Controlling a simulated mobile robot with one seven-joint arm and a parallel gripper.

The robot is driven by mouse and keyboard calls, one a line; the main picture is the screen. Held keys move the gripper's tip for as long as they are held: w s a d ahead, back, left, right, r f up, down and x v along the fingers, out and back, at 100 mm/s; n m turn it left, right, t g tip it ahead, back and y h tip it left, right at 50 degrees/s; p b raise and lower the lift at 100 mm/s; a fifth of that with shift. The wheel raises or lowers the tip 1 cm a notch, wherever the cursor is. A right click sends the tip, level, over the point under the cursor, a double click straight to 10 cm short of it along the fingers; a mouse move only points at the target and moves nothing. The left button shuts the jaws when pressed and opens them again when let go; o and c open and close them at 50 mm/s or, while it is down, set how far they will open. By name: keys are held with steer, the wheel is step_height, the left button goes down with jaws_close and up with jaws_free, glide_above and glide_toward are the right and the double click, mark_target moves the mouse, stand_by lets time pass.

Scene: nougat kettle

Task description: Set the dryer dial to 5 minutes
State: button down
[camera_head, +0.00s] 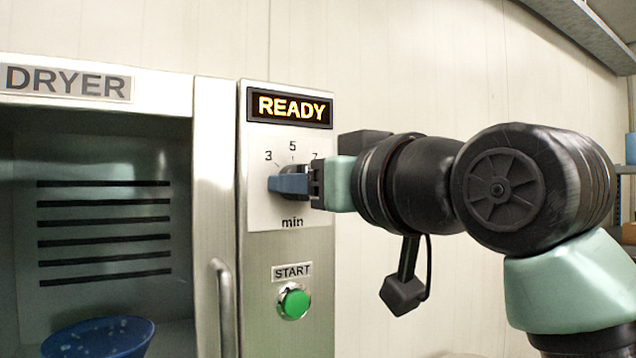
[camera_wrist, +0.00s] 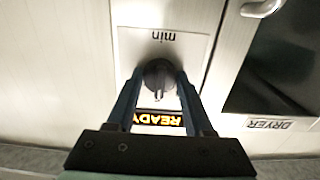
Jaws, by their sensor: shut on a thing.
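The dryer dial (camera_head: 293,168) is a dark round knob on the white scale plate (camera_head: 262,212), which reads 3, 5, 7 and "min". My gripper (camera_head: 291,184) comes in from the right, and its blue finger hides much of the dial. In the wrist view, which is upside down, the two blue fingers are shut on the dial (camera_wrist: 159,73), one on each side. A light mark on the dial faces the READY display there, roughly toward the 5 side. The exact setting cannot be read because the scale is partly hidden.
The READY display (camera_head: 289,107) is lit above the dial. The green START button (camera_head: 294,302) sits below it. To the left, the dryer chamber (camera_head: 100,150) holds a blue bowl (camera_head: 98,338). A metal handle (camera_head: 222,300) stands out between chamber and panel.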

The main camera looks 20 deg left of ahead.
steer(key=shift+c, duration=1.4)
jaws_free()
steer(key=b+v, duration=0.6)
steer(key=v, duration=0.7)
steer(key=shift+b, duration=0.3)
